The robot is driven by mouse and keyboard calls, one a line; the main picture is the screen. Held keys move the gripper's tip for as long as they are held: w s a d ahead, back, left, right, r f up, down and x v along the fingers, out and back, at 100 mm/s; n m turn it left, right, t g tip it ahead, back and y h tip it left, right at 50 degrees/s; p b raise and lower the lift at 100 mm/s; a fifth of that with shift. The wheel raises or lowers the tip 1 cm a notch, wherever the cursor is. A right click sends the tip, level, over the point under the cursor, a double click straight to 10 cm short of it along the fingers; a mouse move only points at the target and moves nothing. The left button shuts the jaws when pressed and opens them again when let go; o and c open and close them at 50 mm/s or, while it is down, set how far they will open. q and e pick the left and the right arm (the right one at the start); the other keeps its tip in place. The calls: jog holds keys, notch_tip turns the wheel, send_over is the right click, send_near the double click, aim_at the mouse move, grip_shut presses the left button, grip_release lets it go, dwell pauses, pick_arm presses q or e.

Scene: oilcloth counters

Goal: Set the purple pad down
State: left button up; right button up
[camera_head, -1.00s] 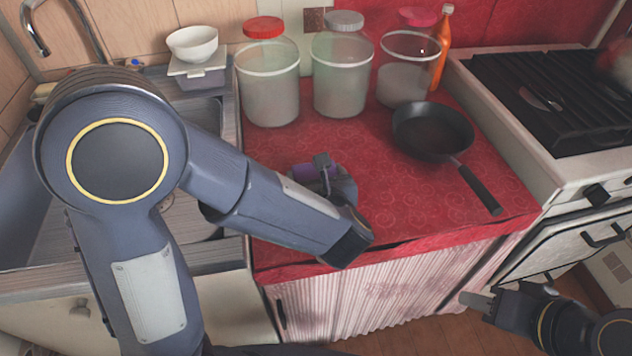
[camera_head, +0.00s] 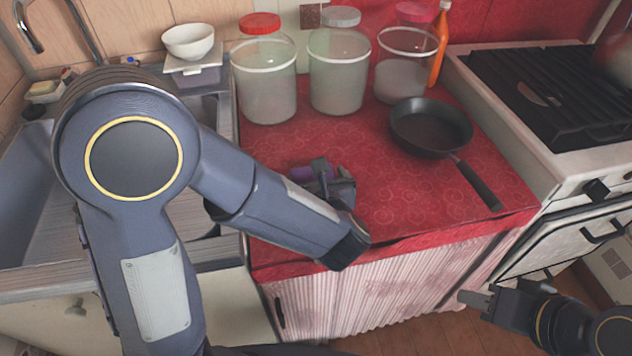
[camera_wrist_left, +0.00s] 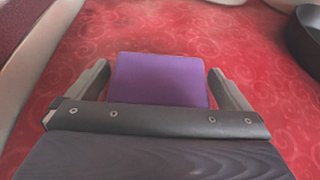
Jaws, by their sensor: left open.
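The purple pad (camera_wrist_left: 161,79) lies between the two fingers of my left gripper (camera_wrist_left: 160,80) in the left wrist view, with a gap to each finger. It appears to rest on the red oilcloth counter (camera_head: 420,205). In the head view only a bit of the pad (camera_head: 302,174) shows behind my left gripper (camera_head: 318,172); my arm and hand hide the rest. My left gripper is open around the pad. My right gripper (camera_head: 474,298) is at the lower right, in front of the counter, away from the pad; its finger gap is not clear.
A black frying pan (camera_head: 430,127) stands to the right on the counter, its handle toward the front edge. Several jars, one a red-lidded jar (camera_head: 264,85), and an orange bottle (camera_head: 439,45) stand at the back. A sink is left, a stove (camera_head: 560,95) right.

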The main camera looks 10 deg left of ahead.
pick_arm(q)
jog(key=shift+s+r, duration=0.1)
jog(key=shift+r, duration=0.2)
jog(key=v, duration=1.1)
jog(key=shift+s+d+r+p, duration=0.15)
jog(key=shift+s+p, duration=0.2)
jog(key=shift+p, duration=0.05)
